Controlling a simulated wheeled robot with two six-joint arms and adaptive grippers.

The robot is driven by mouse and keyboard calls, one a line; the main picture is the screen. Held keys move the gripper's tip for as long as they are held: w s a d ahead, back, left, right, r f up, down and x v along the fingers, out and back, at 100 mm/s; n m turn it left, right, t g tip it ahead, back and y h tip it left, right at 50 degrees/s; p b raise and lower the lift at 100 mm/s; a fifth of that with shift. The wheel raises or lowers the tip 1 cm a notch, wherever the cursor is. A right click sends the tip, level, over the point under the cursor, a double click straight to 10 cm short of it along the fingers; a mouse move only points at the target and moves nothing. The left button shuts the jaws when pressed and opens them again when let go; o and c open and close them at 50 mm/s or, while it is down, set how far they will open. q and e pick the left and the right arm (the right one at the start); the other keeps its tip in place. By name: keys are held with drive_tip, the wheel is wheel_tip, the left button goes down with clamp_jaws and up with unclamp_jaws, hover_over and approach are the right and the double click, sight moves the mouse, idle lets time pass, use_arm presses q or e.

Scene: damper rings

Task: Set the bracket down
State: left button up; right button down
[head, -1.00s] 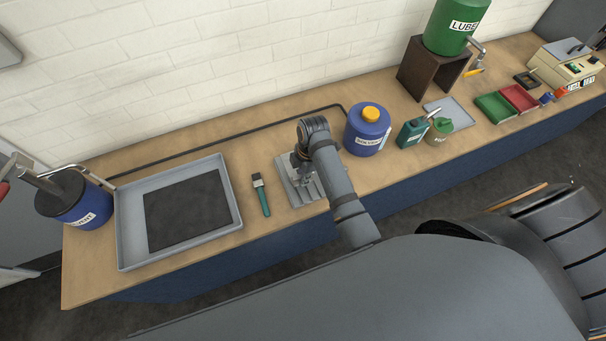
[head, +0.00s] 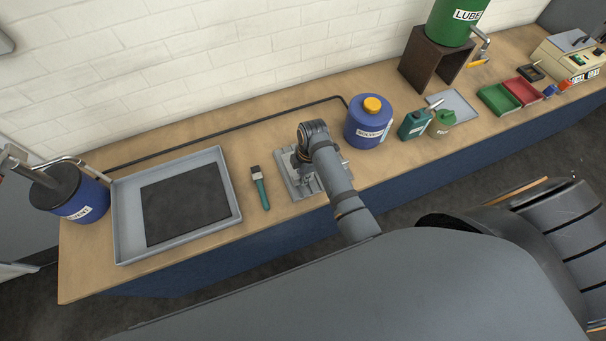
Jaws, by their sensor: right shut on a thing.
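My right arm reaches over the bench, and its wrist hides much of my right gripper (head: 310,181). The gripper points down and is shut on a grey metal piece, which I take to be the bracket. A grey metal plate (head: 290,180) with raised strips shows under and beside the gripper, low at the bench top. I cannot tell the bracket's outline from this plate, or whether the bracket touches the bench. My left gripper is out of view.
A green-handled brush (head: 261,190) lies left of the plate. Further left is a grey tray (head: 127,226) with a dark mat (head: 185,207). A blue solvent bottle (head: 361,124) stands close on the right. A black hose (head: 240,129) runs along the back.

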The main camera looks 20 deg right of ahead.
drive_tip(key=shift+f, duration=0.5)
drive_tip(key=shift+f, duration=0.2)
drive_tip(key=c, duration=1.3)
unclamp_jaws()
drive_tip(key=shift+o, duration=0.2)
drive_tip(key=r, duration=0.4)
drive_tip(key=d+r, duration=0.1)
drive_tip(key=r, duration=0.7)
drive_tip(key=shift+d, duration=0.25)
